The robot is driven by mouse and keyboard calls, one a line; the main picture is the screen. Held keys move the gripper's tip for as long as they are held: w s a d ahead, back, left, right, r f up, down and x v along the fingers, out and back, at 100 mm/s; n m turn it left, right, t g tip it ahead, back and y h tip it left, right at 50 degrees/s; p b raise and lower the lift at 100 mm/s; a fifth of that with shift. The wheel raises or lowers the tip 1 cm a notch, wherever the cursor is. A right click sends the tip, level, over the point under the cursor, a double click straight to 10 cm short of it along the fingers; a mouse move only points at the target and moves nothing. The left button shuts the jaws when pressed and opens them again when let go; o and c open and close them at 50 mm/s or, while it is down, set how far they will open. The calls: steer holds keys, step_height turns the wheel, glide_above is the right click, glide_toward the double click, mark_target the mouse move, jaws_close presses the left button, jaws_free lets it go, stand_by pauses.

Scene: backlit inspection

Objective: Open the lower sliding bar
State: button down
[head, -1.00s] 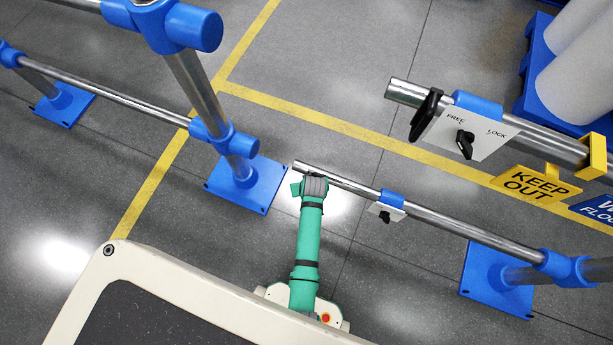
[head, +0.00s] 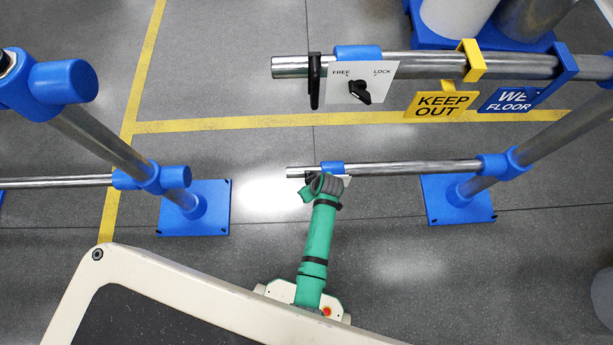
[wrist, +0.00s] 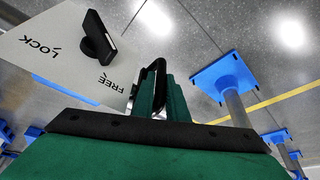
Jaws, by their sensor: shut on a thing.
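The lower sliding bar (head: 301,172) is a steel rod at right of the gap, passing through a blue collar (head: 333,167). Its left end stands well clear of the blue socket (head: 178,177) on the left post. My green gripper (head: 322,186) is at the bar just left of the collar, shut on the bar's black handle (wrist: 150,82), which lies close beside the lock plate (wrist: 55,42). That plate carries a black knob (wrist: 98,36) between LOCK and FREE marks; its lever end lies nearer FREE. In the head view my gripper mostly hides the plate and handle.
The upper bar (head: 290,67) with its own FREE/LOCK plate (head: 345,90) runs above. KEEP OUT (head: 440,105) and blue (head: 510,99) signs hang from it. Blue post feet (head: 218,207) stand on the floor. Floor between the left post and bar end is clear.

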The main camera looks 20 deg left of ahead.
steer(key=shift+w+d+r, duration=0.2)
steer(key=shift+w+d, duration=0.15)
steer(key=shift+w, duration=0.1)
steer(key=c, duration=2)
jaws_free()
steer(key=shift+o, duration=1.2)
steer(key=shift+s+f, duration=0.1)
steer(key=shift+s, duration=0.05)
steer(key=v, duration=1.1)
